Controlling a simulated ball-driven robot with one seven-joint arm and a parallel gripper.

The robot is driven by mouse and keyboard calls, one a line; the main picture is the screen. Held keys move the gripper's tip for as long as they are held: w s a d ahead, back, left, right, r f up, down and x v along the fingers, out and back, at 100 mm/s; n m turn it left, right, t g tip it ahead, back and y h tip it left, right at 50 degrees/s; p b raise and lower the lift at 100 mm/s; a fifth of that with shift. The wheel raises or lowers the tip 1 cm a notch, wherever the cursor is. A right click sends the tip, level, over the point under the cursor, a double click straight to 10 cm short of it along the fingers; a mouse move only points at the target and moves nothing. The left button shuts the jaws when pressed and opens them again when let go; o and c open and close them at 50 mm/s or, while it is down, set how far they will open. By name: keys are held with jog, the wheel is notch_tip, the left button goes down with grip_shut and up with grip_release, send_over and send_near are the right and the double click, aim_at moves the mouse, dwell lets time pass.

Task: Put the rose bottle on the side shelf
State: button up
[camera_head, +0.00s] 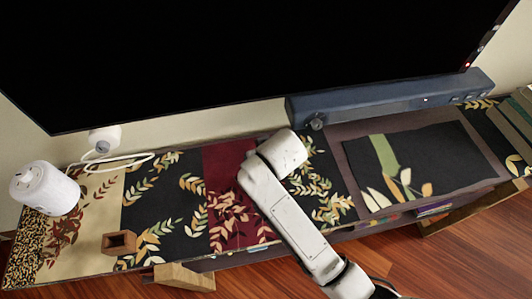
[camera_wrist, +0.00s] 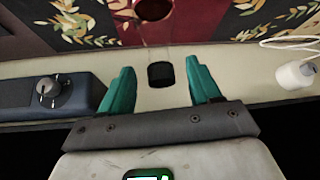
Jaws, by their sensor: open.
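My gripper (camera_wrist: 157,90) shows in the wrist view with two teal fingers spread apart and nothing visibly held between them. In the head view my white arm reaches over the cabinet's dark red panel, and the gripper itself is hidden. A round reddish-brown thing (camera_wrist: 153,9) is cut by the top edge of the wrist view, beyond the fingertips and apart from them. It may be the rose bottle, but I cannot tell for sure. No clear bottle shows in the head view. I cannot tell which surface is the side shelf.
A large black screen (camera_head: 250,45) stands behind. Books (camera_head: 515,118) lie at far right.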

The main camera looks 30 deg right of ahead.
jog(key=v, duration=0.9)
jog(key=s+d+f+g, duration=0.1)
jog(key=s+d+f, duration=0.1)
jog(key=s, duration=0.3)
jog(key=s+d+f+g, duration=0.1)
jog(key=s+d+f, duration=0.1)
jog(key=s+f, duration=0.3)
jog(key=shift+s+d+f+g, duration=0.15)
jog(key=shift+s+d+g, duration=0.05)
jog(key=shift+d+g, duration=0.2)
jog(key=s+d+f+g, duration=0.1)
jog(key=s, duration=0.3)
jog(key=s+d+f+g, duration=0.1)
jog(key=s, duration=0.3)
jog(key=s+d+f, duration=0.1)
jog(key=s+f, duration=0.1)
jog(key=s, duration=0.2)
jog(key=shift+s+d+n+g, duration=0.15)
jog(key=shift+s+n+g, duration=0.15)
jog(key=shift+s+g, duration=0.1)
jog(key=shift+c, duration=0.2)
